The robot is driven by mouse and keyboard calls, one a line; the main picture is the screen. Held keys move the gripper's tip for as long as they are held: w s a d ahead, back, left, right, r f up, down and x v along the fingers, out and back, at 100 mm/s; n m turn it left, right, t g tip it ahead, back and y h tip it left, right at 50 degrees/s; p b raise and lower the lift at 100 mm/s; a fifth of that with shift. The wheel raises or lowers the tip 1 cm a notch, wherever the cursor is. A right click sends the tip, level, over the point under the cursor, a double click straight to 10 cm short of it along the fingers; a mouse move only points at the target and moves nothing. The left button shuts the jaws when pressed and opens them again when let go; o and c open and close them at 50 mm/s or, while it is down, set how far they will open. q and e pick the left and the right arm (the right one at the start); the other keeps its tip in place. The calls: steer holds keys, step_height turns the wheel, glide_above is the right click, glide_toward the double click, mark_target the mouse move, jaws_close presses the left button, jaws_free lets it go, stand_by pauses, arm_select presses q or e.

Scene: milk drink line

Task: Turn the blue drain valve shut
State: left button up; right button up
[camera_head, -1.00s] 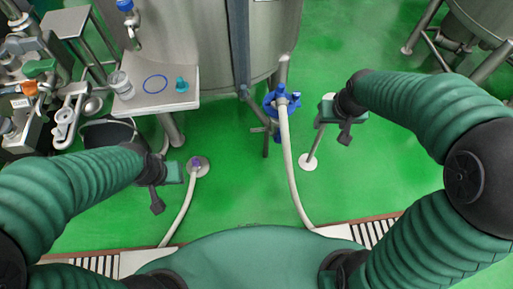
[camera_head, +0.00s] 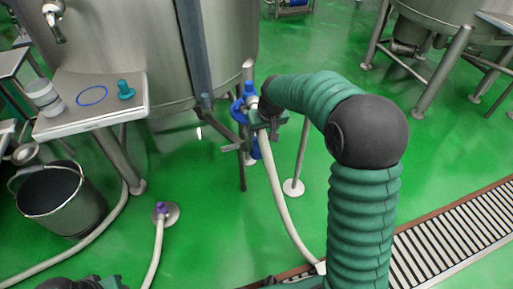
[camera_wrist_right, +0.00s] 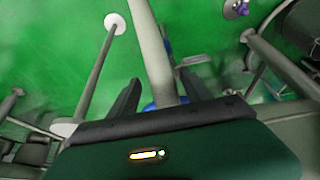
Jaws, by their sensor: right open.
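The blue drain valve (camera_head: 237,110) is low on the front of the steel tank, with a white hose (camera_head: 275,185) running down from it. My right gripper (camera_head: 262,132) is at the valve, in front of its right side, and hides part of it. In the right wrist view its fingers (camera_wrist_right: 160,80) are apart, with the pale hose (camera_wrist_right: 152,50) between them in the picture. A bit of blue valve (camera_wrist_right: 150,106) shows low between the fingers; contact cannot be told. My left gripper (camera_head: 85,284) is only partly in view at the bottom edge.
A steel shelf (camera_head: 120,112) on the left holds a white cup (camera_head: 44,98), a blue ring (camera_head: 92,95) and a teal piece (camera_head: 125,90). A bucket (camera_head: 62,200) stands below. A floor drain with a hose (camera_head: 160,212) is at lower left.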

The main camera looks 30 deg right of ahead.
mark_target(259, 139)
steer(key=b+x, duration=0.3)
steer(key=x, duration=0.5)
steer(key=shift+a+f+b, duration=0.2)
steer(key=shift+b, duration=0.1)
steer(key=shift+w+d+f, duration=0.15)
steer(key=shift+w+f, duration=0.15)
steer(key=shift+f, duration=0.1)
steer(key=shift+c, duration=0.3)
jaws_close()
